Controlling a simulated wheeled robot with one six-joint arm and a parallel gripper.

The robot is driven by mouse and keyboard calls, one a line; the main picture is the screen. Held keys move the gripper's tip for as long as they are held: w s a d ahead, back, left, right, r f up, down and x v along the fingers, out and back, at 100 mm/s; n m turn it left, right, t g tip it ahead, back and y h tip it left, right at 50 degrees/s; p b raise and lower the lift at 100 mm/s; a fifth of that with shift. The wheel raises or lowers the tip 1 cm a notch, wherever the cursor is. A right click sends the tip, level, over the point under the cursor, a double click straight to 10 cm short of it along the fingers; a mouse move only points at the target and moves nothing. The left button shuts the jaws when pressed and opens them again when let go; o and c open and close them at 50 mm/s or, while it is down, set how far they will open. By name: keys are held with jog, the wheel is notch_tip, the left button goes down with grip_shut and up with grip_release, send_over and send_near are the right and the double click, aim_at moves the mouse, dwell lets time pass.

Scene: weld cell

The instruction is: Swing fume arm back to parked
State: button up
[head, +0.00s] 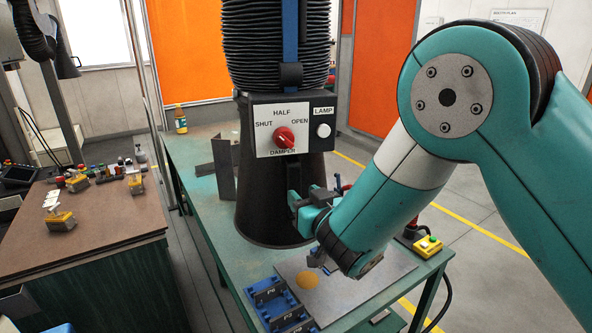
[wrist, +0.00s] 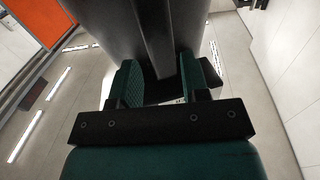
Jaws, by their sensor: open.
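The fume arm's dark conical hood (head: 277,213) stands over the green bench in the head view, below a black ribbed hose (head: 262,45) with a blue strut. Its damper panel (head: 262,111) carries a red knob (head: 285,138) and a white lamp button (head: 323,130). My gripper (head: 305,200) is at the hood's lower right side. In the wrist view my gripper (wrist: 158,84) is open, its green pads on either side of a dark ridge (wrist: 156,45) that runs along a grey surface, likely the hood. I cannot tell whether the pads touch it.
The green bench (head: 205,185) holds a metal plate (head: 372,272) with an orange disc (head: 307,280), a blue rack (head: 270,297), an upright dark plate (head: 224,170) and a yellow button box (head: 428,245). A brown table (head: 105,215) stands left. Floor is open at right.

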aim_at(295, 189)
jog(key=shift+p+x, duration=1.3)
jog(key=shift+x, duration=0.9)
grip_shut()
jog(key=shift+f, duration=0.1)
